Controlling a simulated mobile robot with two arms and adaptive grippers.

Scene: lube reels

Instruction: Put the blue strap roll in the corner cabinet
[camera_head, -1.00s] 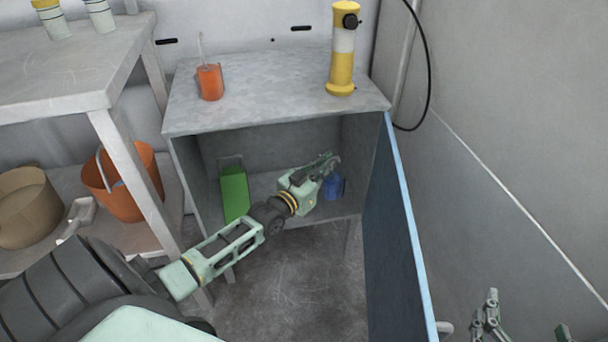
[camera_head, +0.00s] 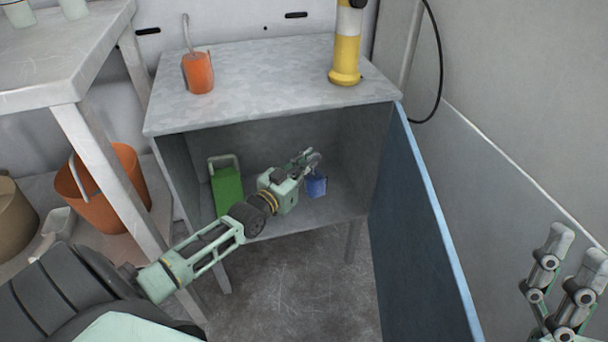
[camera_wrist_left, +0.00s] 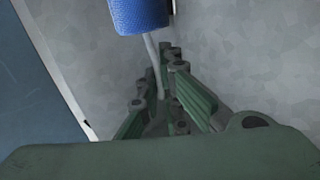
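The blue strap roll (camera_head: 316,186) is inside the open corner cabinet (camera_head: 180,180), just below and beside my left fingertips. My left gripper (camera_head: 309,158) reaches into the cabinet from the front left. In the left wrist view the roll (camera_wrist_left: 139,14) is at the top, and its thin grey tail runs down between the fingers (camera_wrist_left: 157,85), which are closed around it. I cannot tell if the roll touches the cabinet floor. My right gripper (camera_head: 577,250) is open and empty at the lower right, outside the cabinet.
The blue cabinet door (camera_head: 418,230) stands open on the right. A green can (camera_head: 227,190) is inside at the left. An orange oiler (camera_head: 198,73) and a yellow-white cylinder (camera_head: 345,60) stand on top. A shelf with an orange bucket (camera_head: 110,190) is at the left.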

